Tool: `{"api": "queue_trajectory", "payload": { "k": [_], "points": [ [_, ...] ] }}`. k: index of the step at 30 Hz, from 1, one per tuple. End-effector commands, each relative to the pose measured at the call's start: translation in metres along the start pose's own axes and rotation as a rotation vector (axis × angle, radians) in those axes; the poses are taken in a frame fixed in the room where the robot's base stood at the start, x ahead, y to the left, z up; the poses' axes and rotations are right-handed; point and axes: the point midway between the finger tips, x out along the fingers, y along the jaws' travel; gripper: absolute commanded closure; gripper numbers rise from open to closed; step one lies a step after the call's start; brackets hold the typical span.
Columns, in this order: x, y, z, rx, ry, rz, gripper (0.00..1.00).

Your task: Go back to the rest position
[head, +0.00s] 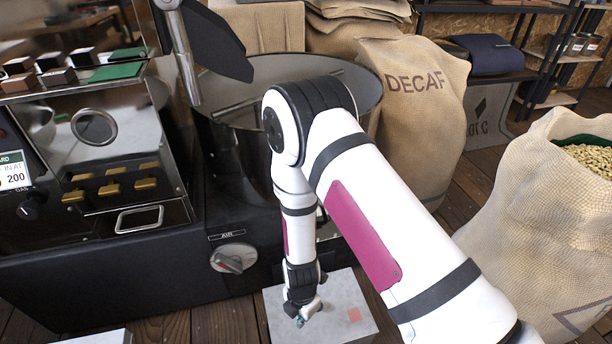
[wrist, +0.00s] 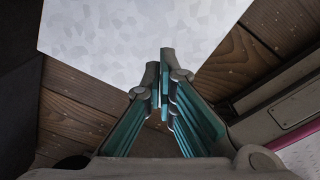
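My gripper (head: 304,316) hangs low at the end of my arm, pointing down over a pale grey metal surface (head: 290,331). In the wrist view the teal-padded fingers of my gripper (wrist: 159,75) come together at the tips, with nothing seen between them. The same mottled grey surface (wrist: 120,28) lies beyond the fingertips in that view. In the head view my arm hides part of the roaster and the floor. The height of the fingertips above the surface is hard to judge.
A dark roaster (head: 130,255) with an air knob (head: 233,258) and a round cooling pan (head: 345,75) stands left of and behind my gripper. A DECAF sack (head: 415,120) stands behind, and an open bean sack (head: 540,215) at right.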

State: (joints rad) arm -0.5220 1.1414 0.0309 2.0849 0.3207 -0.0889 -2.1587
Motion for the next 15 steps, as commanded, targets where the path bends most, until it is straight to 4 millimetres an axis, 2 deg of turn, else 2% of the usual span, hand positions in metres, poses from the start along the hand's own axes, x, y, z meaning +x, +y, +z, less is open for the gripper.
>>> {"api": "queue_trajectory", "payload": {
  "k": [11, 15],
  "points": [
    [-0.003, 0.000, 0.000, 0.000, 0.000, 0.000, 1.00],
    [-0.019, 0.006, 0.005, 0.049, 0.006, 0.009, 1.00]
  ]
}}
